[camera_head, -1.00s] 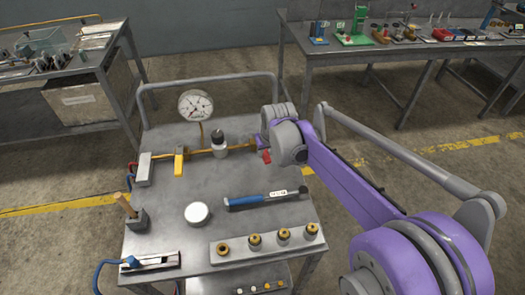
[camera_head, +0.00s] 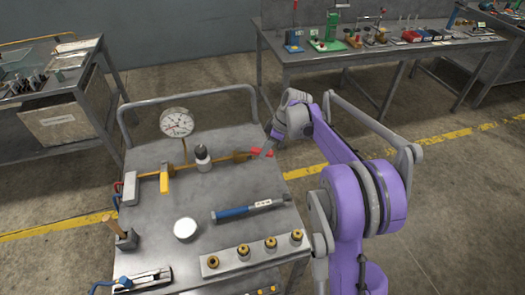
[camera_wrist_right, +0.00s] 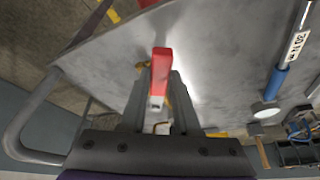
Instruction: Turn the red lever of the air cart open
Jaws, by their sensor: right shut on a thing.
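The air cart (camera_head: 258,212) is a grey metal table with a brass pipe (camera_head: 226,160) along its back part. The red lever (camera_head: 262,152) shows at the right end of that pipe. My right gripper (camera_head: 268,148) is at the lever, with its arm reaching in from the right. In the right wrist view the red lever (camera_wrist_right: 161,60) stands between the two fingers of my right gripper (camera_wrist_right: 160,90), which are shut on it. The lever's pivot is mostly hidden there. My left gripper shows in neither view.
A blue-handled wrench (camera_head: 250,208), a round white lid (camera_head: 185,229) and a block of brass fittings (camera_head: 254,255) lie nearer. Benches stand behind.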

